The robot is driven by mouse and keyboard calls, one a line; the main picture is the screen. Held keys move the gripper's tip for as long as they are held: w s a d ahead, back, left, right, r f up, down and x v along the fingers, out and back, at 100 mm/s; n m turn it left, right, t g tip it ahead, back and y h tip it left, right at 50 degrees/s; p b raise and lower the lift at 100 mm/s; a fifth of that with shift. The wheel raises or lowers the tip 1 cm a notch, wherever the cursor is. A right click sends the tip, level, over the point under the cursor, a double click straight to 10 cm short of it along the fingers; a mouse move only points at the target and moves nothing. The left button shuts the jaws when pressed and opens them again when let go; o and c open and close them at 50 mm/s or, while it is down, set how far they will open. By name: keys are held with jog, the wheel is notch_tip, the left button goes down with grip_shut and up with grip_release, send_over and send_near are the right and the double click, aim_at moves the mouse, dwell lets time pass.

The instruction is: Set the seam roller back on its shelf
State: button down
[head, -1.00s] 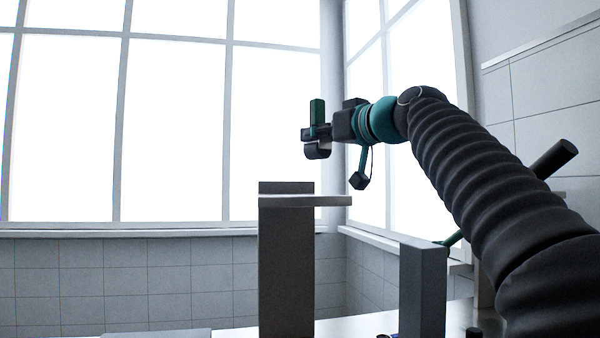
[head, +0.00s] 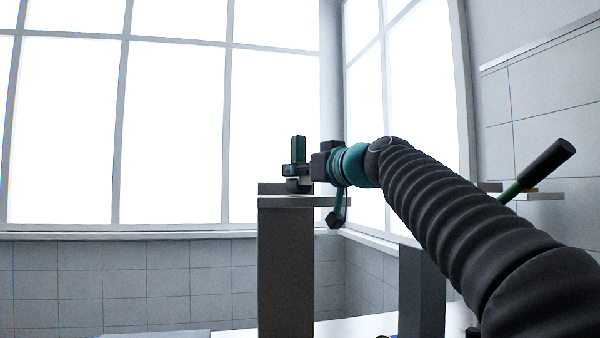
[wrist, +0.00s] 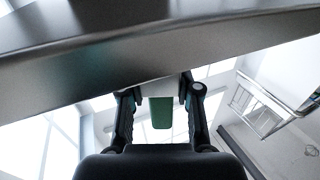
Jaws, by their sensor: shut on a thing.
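The seam roller has an upright green handle (head: 298,148) and a dark roller end (head: 298,186) below it. My gripper (head: 300,170) is shut on it, and the green handle also shows between the fingers in the wrist view (wrist: 161,112). A flat grey shelf plate (head: 305,201) on a tall column is directly under the roller end in the head view. The gap there is very small, and I cannot tell whether they touch. In the wrist view the plate's metal edge (wrist: 60,70) fills the top of the picture and hides the roller end.
A raised lip (head: 270,188) stands along the back of the shelf plate. A second grey post (head: 421,290) stands to the right, partly behind my arm. A dark-ended rod with a green stem (head: 545,168) sticks up at the right, near a wall ledge (head: 545,196). Windows fill the background.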

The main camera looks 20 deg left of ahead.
jog(key=shift+f, duration=0.15)
jog(key=c, duration=0.8)
grip_release()
jog(key=shift+r, duration=0.3)
jog(key=b+v, duration=0.3)
jog(key=v, duration=0.9)
jog(key=shift+b, duration=0.4)
jog(key=shift+f, duration=0.15)
